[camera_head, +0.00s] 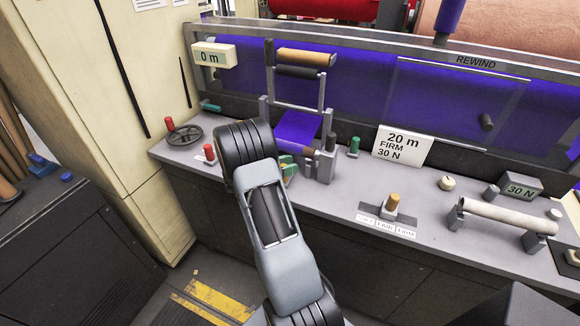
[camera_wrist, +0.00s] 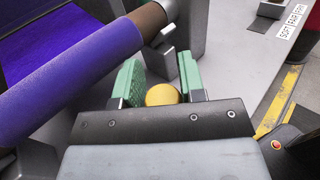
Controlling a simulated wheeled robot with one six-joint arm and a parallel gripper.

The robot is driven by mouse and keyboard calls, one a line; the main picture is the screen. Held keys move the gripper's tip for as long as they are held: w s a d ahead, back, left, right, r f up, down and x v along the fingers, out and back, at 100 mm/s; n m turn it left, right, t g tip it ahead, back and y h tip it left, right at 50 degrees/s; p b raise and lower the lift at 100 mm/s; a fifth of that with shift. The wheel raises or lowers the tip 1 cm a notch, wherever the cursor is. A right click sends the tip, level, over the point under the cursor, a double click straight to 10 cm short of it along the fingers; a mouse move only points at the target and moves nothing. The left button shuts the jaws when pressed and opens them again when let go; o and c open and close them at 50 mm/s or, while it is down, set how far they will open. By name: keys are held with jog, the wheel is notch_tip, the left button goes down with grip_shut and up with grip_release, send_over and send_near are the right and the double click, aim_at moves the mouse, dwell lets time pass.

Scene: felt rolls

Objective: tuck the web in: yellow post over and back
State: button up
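The yellow post (camera_wrist: 162,94) shows as a rounded yellow end between the green fingers of my gripper (camera_wrist: 163,82). Both fingers appear to touch it, one on each side. In the head view my gripper (camera_head: 287,168) is mostly hidden behind my arm, at the front of the roller stand, and the yellow post cannot be made out. The purple web (camera_head: 297,127) slopes down between the stand's side plates to a lower roller. In the wrist view the web (camera_wrist: 70,85) wraps a roller just left of my gripper, with the roller's brown end bare.
The grey bench holds a handwheel (camera_head: 184,136), a green knob (camera_head: 354,146), a 20 m sign (camera_head: 402,146), a brown-topped lever (camera_head: 392,204) and a pale roll on brackets (camera_head: 507,217). The stand's grey side plate (camera_wrist: 190,25) rises close beyond my fingers.

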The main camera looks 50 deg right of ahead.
jog(key=o, duration=0.4)
jog(key=shift+d, duration=0.1)
jog(key=shift+w, duration=0.1)
jog(key=b+v, duration=0.1)
jog(key=v, duration=1.2)
jog(key=shift+w+a+b, duration=0.25)
jog(key=shift+a+b, duration=0.05)
jog(key=shift+b, duration=0.1)
